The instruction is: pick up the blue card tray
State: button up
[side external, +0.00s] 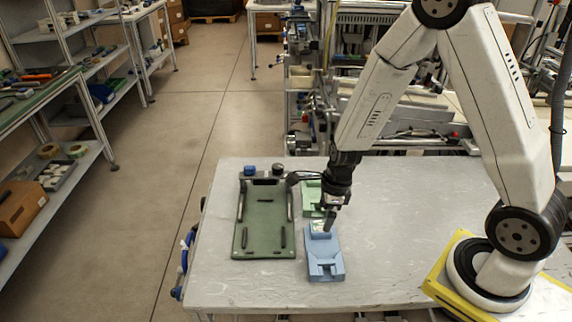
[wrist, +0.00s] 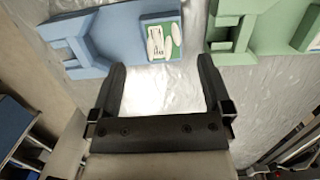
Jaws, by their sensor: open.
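The blue card tray (side external: 324,262) lies flat on the grey table, near its front edge in the side view. A small green card with white shapes sits at its far end; the card shows more clearly in the wrist view, where the blue tray (wrist: 105,35) fills the upper left. My gripper (side external: 328,228) points down over the tray's far end. In the wrist view my gripper (wrist: 162,70) has its two fingers apart, with bare table between them. The tray lies ahead of the fingertips, not between them. I cannot tell the gap in height.
A light green tray (side external: 311,194) lies just behind the blue one; it also shows in the wrist view (wrist: 275,28). A dark green fixture board (side external: 264,238) with black rails and knobs lies to the left. The table's right side (side external: 410,225) is clear.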

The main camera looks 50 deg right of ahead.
aim_at(321, 226)
jog(key=shift+f, duration=0.25)
jog(key=shift+w+a+f, duration=0.1)
jog(key=shift+w+f, duration=0.05)
jog(key=shift+f, duration=1.1)
jog(key=shift+w+a+f, duration=0.1)
jog(key=shift+w+f, duration=0.05)
jog(key=shift+f, duration=1.1)
grip_shut()
